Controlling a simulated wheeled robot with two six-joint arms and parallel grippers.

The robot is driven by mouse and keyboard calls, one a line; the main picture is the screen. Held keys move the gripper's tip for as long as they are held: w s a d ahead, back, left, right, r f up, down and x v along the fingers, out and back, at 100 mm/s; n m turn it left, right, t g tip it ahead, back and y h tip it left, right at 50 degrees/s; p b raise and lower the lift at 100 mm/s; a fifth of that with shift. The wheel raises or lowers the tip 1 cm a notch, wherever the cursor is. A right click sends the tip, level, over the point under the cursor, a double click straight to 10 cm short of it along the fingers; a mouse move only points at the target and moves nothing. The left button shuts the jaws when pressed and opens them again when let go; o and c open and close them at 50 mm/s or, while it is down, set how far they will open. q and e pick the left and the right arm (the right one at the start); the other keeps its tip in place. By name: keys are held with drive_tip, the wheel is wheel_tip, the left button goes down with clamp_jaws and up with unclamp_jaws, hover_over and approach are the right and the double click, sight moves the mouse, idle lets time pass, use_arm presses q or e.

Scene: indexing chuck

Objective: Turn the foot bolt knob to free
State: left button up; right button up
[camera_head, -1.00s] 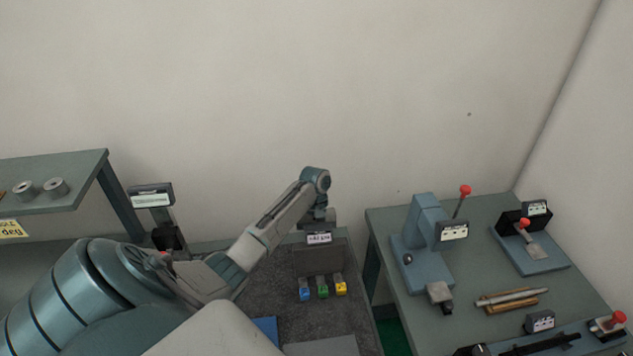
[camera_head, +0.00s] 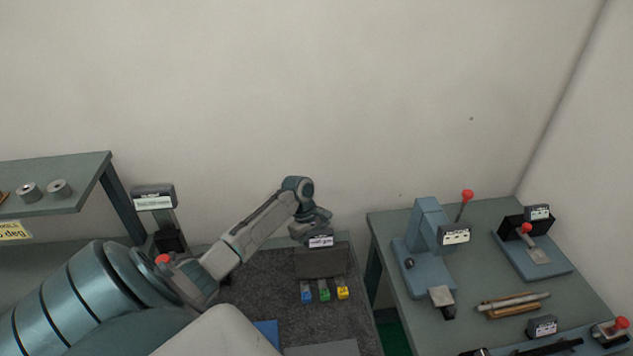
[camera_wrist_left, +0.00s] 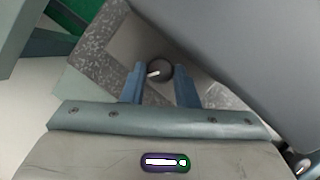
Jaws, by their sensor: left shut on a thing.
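A round dark knob (camera_wrist_left: 160,71) with a white pointer line shows in the left wrist view. The pointer lies toward the lower left of that picture. My left gripper (camera_wrist_left: 158,82) is shut on the knob, with one blue finger on each side of it. In the head view my left arm reaches in from the left, and its wrist hangs just above a grey labelled box (camera_head: 321,262). The knob cannot be made out in the head view, and the label is too small to read. My right gripper is not in view.
Blue, green and yellow blocks (camera_head: 324,291) sit in front of the box. A side table (camera_head: 490,262) at the right holds blue fixtures with red-tipped levers. A shelf (camera_head: 60,170) with metal rings is at the left, beside a labelled stand (camera_head: 153,198).

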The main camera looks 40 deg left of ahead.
use_arm(q)
drive_tip(key=shift+n, duration=0.4)
drive_tip(key=o, duration=1)
drive_tip(key=shift+d+r, duration=0.1)
drive_tip(key=v, duration=1)
drive_tip(key=shift+s+r, duration=0.15)
drive_tip(key=shift+r, duration=0.25)
